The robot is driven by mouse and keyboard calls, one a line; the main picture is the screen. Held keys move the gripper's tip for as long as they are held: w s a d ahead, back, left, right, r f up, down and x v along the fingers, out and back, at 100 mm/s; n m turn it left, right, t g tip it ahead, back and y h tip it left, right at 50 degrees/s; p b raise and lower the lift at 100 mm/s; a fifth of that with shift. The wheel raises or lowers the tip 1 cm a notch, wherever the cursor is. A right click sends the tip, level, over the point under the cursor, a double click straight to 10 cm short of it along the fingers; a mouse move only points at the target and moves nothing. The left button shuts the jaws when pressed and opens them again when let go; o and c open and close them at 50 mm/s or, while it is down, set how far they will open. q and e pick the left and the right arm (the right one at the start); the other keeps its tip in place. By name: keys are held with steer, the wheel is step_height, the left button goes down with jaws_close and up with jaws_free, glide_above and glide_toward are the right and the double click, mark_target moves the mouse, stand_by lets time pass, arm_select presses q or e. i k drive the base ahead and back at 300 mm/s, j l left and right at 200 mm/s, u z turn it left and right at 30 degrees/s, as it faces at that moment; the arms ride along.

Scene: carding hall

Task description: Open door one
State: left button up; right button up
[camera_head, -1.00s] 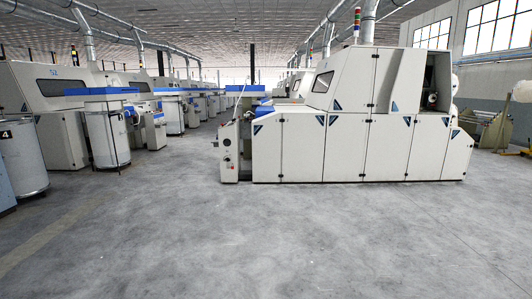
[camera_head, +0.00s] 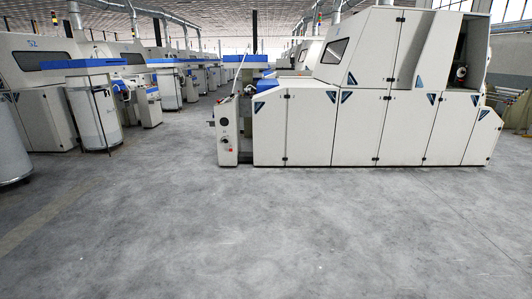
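A long cream carding machine (camera_head: 357,125) stands ahead, right of centre. Its side has a row of closed lower door panels with blue triangle marks; the leftmost large panel (camera_head: 283,130) and the one beside it (camera_head: 359,130) are shut. No label shows which panel is door one. An upper bay (camera_head: 461,65) at the machine's right end is open, with dark works inside. Neither of my grippers is in view.
Grey concrete floor (camera_head: 250,230) is clear between me and the machine. A control post (camera_head: 227,133) stands at its left end. On the left are a sliver can (camera_head: 95,112) and more machines in a row, with an aisle between.

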mark_target(268, 117)
steer(key=i, duration=3.45)
